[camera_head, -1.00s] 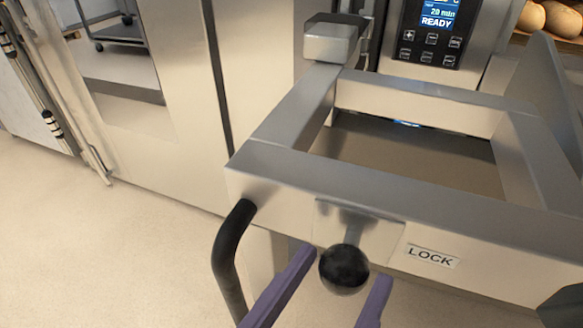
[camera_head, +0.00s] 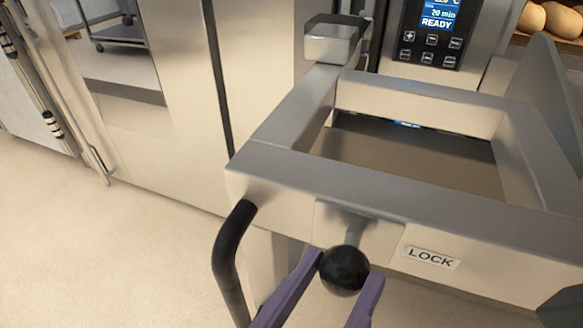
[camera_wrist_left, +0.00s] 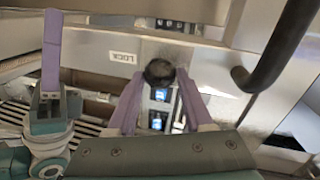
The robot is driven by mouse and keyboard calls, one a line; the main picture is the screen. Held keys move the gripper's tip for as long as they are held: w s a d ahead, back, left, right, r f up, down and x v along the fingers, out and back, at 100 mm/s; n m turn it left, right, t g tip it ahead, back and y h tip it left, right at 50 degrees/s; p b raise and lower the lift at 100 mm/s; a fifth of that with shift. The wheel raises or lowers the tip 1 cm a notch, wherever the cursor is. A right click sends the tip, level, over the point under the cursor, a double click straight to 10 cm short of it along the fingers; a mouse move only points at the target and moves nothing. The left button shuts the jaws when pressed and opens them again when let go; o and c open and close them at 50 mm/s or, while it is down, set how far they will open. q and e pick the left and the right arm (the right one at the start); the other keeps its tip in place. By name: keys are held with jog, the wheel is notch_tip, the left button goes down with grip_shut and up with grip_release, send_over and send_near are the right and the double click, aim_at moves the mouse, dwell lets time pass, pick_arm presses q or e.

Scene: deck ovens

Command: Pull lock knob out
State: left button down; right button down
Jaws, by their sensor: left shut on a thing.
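The lock knob (camera_head: 345,271) is a black ball on a short metal stem. It sticks out from a plate on the front bar of a steel frame (camera_head: 290,173), left of a "LOCK" label (camera_head: 432,258). My left gripper (camera_head: 346,275) is shut on the knob, with one purple finger on each side of the ball. The left wrist view shows the knob (camera_wrist_left: 159,72) between the two fingertips. At the left of that view stands a purple finger that looks like part of my right gripper (camera_wrist_left: 51,50); its opening cannot be made out.
A black curved handle (camera_head: 229,262) hangs from the frame's front corner, left of my left gripper; it also shows in the left wrist view (camera_wrist_left: 275,50). A control panel (camera_head: 436,30) reading "READY" is behind the frame. Bread (camera_head: 548,18) lies at the top right. Open floor (camera_head: 110,250) is at left.

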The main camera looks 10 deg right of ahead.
pick_arm(q)
jog(key=shift+s+a+r+p, duration=0.1)
jog(key=shift+s+a+p, duration=0.1)
jog(key=shift+s+p, duration=0.15)
jog(key=shift+v, duration=0.9)
jog(key=shift+d, duration=0.25)
jog(key=c, duration=0.7)
grip_release()
jog(key=shift+o, duration=1.4)
jog(key=shift+s+a, duration=0.15)
jog(key=shift+o, duration=0.5)
